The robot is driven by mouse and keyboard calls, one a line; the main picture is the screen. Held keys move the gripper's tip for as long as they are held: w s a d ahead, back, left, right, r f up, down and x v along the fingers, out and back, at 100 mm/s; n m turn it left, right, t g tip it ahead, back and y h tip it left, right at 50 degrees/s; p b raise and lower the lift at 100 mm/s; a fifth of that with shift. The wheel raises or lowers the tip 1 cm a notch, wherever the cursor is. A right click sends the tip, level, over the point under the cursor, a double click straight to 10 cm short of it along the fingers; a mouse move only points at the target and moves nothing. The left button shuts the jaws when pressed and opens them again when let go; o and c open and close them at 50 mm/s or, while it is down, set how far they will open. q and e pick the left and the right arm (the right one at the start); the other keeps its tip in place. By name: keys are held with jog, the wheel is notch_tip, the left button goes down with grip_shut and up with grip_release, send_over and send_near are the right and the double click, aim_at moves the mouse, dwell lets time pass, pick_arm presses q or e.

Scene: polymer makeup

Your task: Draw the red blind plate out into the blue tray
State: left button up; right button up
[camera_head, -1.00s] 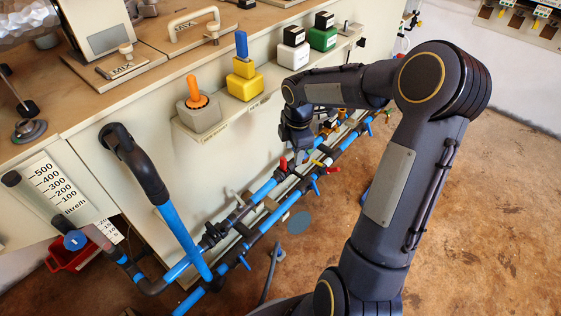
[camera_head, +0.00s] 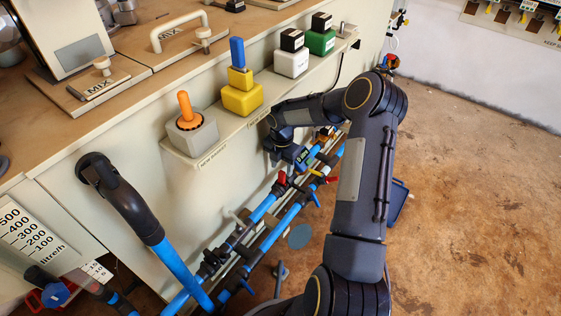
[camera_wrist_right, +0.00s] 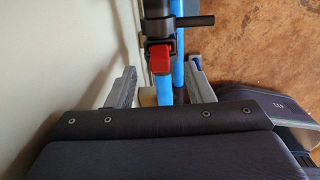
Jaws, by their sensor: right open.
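A red part (camera_wrist_right: 160,57) sits on the blue pipe between my right fingers in the right wrist view; I cannot tell whether it is the blind plate or a valve handle. In the head view, red parts show on the pipes at a left one (camera_head: 280,180) and a right one (camera_head: 331,180). My right gripper (camera_wrist_right: 161,82) is open, its fingers on either side of the pipe, with nothing visibly gripped. It also shows in the head view (camera_head: 301,158), above the pipes. A blue object (camera_head: 398,203), perhaps the tray, lies on the floor, partly hidden by my right arm. My left gripper is out of view.
The cream cabinet wall (camera_head: 225,178) stands close beside the pipes. A shelf (camera_head: 217,148) with coloured switch boxes juts out above them. A black hose end (camera_head: 108,180) rises at the left. The brown floor (camera_head: 475,210) is clear at the right.

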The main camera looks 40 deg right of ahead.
aim_at(282, 171)
notch_tip(282, 171, down, 6)
jog(key=shift+r+b, duration=0.1)
jog(key=shift+b, duration=1)
grip_shut()
jog(key=shift+r+p, duration=0.65)
jog(key=shift+r+p, duration=2.1)
jog(key=shift+r, duration=0.45)
